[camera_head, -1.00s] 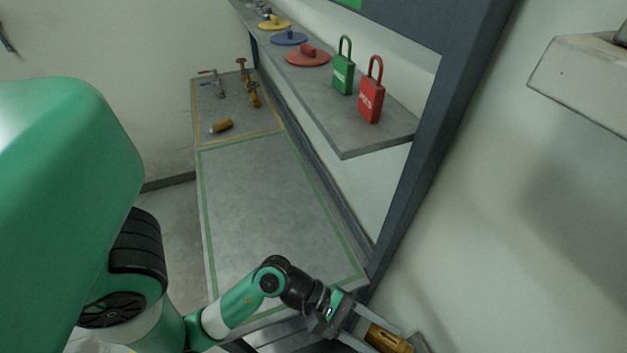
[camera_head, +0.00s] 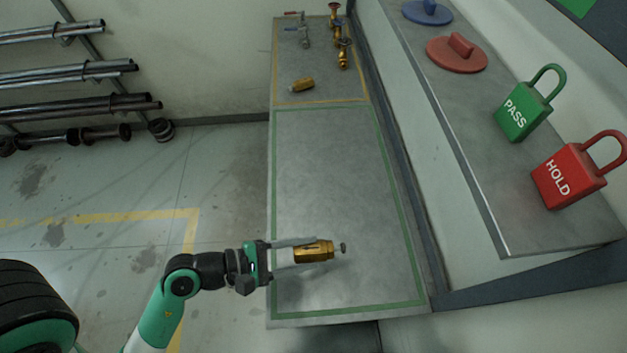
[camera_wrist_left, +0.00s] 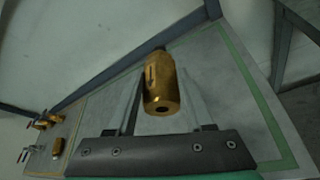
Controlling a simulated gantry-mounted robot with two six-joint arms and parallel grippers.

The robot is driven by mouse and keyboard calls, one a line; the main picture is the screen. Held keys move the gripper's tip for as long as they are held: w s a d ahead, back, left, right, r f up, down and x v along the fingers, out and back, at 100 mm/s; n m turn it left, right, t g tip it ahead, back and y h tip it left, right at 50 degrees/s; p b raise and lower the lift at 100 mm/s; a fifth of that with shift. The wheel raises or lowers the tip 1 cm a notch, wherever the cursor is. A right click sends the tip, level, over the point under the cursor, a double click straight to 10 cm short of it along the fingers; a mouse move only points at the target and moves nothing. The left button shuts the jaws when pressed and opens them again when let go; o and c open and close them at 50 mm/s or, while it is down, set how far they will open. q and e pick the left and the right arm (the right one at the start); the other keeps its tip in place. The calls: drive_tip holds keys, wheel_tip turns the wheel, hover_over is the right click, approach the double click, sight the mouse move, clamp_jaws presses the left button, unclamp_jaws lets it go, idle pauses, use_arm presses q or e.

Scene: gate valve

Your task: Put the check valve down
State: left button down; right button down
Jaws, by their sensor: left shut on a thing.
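The check valve (camera_head: 314,251) is a brass cylinder with a small dark stem end at its right. My left gripper (camera_head: 306,252) is shut on it and holds it lying sideways over the near part of the green-outlined area (camera_head: 335,180) of the grey bench. In the left wrist view the check valve (camera_wrist_left: 160,84) sits between the two fingers, its round bored end towards the camera. I cannot tell whether it touches the bench. My right gripper is not in view.
A similar brass fitting (camera_head: 301,85) lies in the yellow-outlined area, with several valves behind it. A shelf at the right holds a green PASS padlock (camera_head: 522,112), a red HOLD padlock (camera_head: 568,176) and coloured discs. The middle of the green-outlined area is clear.

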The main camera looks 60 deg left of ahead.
use_arm(q)
drive_tip(key=shift+w+a+f, duration=0.1)
drive_tip(key=shift+w+a, duration=0.05)
drive_tip(key=shift+w, duration=0.15)
drive_tip(key=w+a+f+b, duration=0.2)
drive_tip(key=w+a+f, duration=0.2)
drive_tip(key=w+a, duration=0.2)
drive_tip(key=b, duration=0.2)
hover_over(318, 221)
drive_tip(key=s, duration=0.1)
drive_tip(key=f, duration=0.2)
drive_tip(key=d+f, duration=0.1)
drive_tip(key=f, duration=0.1)
drive_tip(key=shift+f, duration=0.25)
drive_tip(key=shift+w+a+f, duration=0.25)
drive_tip(key=shift+a, duration=0.05)
drive_tip(key=shift+w+a+f+b, duration=0.1)
drive_tip(key=shift+f+b, duration=0.95)
drive_tip(key=shift+f, duration=0.8)
drive_tip(key=shift+f, duration=0.15)
drive_tip(key=shift+c, duration=1.4)
unclamp_jaws()
